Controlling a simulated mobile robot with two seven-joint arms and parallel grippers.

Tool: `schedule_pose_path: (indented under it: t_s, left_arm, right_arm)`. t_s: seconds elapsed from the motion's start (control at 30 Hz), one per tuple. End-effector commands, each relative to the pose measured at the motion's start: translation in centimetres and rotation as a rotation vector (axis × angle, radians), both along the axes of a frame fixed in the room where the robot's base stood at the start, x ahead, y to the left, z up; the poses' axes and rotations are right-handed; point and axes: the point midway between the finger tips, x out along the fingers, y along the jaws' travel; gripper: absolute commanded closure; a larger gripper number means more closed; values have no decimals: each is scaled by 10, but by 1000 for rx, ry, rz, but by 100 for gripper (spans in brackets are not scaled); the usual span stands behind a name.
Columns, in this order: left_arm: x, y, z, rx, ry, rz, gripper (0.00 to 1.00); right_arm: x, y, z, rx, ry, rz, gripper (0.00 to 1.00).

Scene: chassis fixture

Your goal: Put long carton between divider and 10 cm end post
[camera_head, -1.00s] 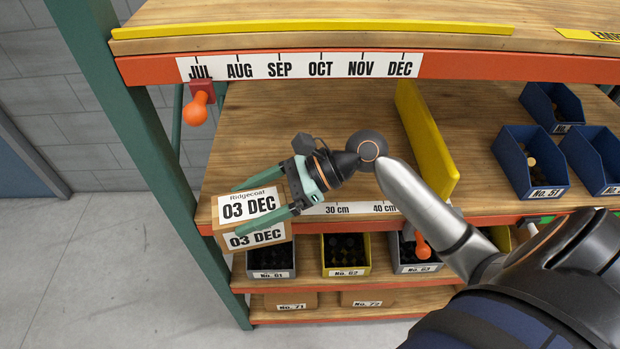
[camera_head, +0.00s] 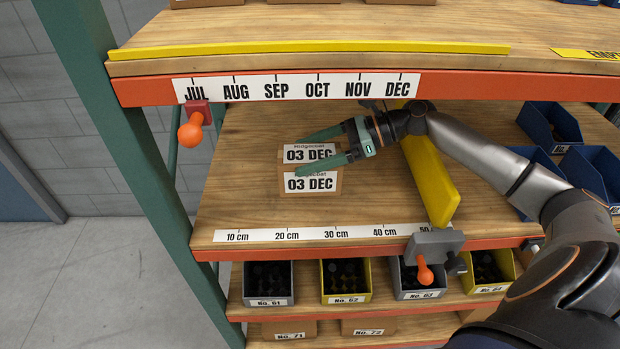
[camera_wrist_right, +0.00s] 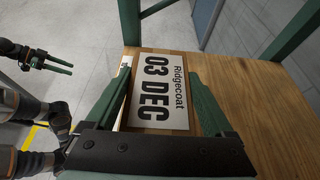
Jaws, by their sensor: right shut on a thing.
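The carton (camera_head: 310,189) is a brown box with white "03 DEC" labels on two faces. My right gripper (camera_head: 297,157) is shut on it, one finger along each side. The carton is over the middle shelf, behind the 20–30 cm part of the scale; I cannot tell whether it touches the boards. In the right wrist view its label (camera_wrist_right: 160,90) lies between the fingers. The yellow divider (camera_head: 432,180) stands to its right, near 50 cm. No separate post stands out at the 10 cm mark. My left gripper (camera_wrist_right: 58,66) shows small in the right wrist view, its opening unclear.
A centimetre scale (camera_head: 330,233) runs along the shelf's front edge. A grey clamp with an orange knob (camera_head: 424,272) sits at the divider's front. Blue bins (camera_head: 548,125) stand at right. A green upright (camera_head: 125,160) bounds the left. The boards left of the carton are clear.

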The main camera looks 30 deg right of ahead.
Motion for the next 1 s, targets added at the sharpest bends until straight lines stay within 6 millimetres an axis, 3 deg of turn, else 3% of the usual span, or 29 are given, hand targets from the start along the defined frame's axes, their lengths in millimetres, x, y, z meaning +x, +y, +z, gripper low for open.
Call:
schedule_pose_path:
  t_s: [0.4, 0.77, 0.8, 0.9, 1.0]
  left_arm:
    - [0, 0, -5, 0, 0, 0, 49]
    - [0, 0, -4, -1, 1, 1, 49]
    - [0, 0, -4, -1, 1, 1, 49]
    - [0, 0, -5, -1, 1, 1, 49]
    - [0, 0, -5, -1, 1, 1, 49]
  right_arm:
    - [0, 0, -50, 3, -3, -1, 100]
    - [1, 0, -52, 2, -3, -1, 100]
    - [0, 0, -55, -1, 1, 0, 11]
    - [0, 0, -55, -1, 1, 0, 0]
    - [0, 0, -55, -1, 1, 1, 0]
